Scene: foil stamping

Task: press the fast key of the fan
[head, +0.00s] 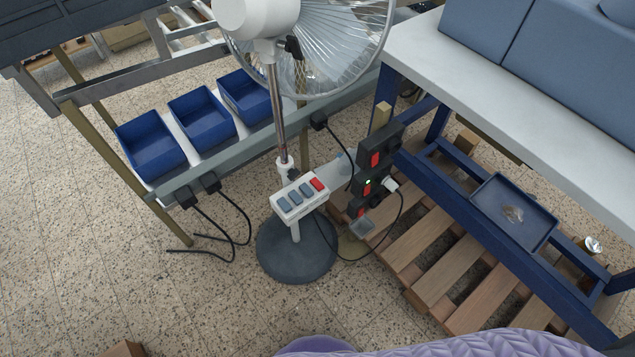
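The fan has a silver wire cage (325,50) and a white motor housing (258,15). Its metal pole (276,110) rises from a round dark base (297,250) on the floor. A white control box (300,197) sits low on the fan's stand. It carries three blue-grey keys (294,197) in a row and a red key (318,184) at the right end. The key markings are too small to read, so I cannot tell which is the fast key. Neither of my grippers is in view.
Blue bins (152,145) stand on a rack at left. A black socket strip (371,180) with red switches, a green light and plugged cables is right of the control box. A wooden pallet (440,260) and a white-topped bench (520,110) are at right. Speckled floor (150,290) is open in front.

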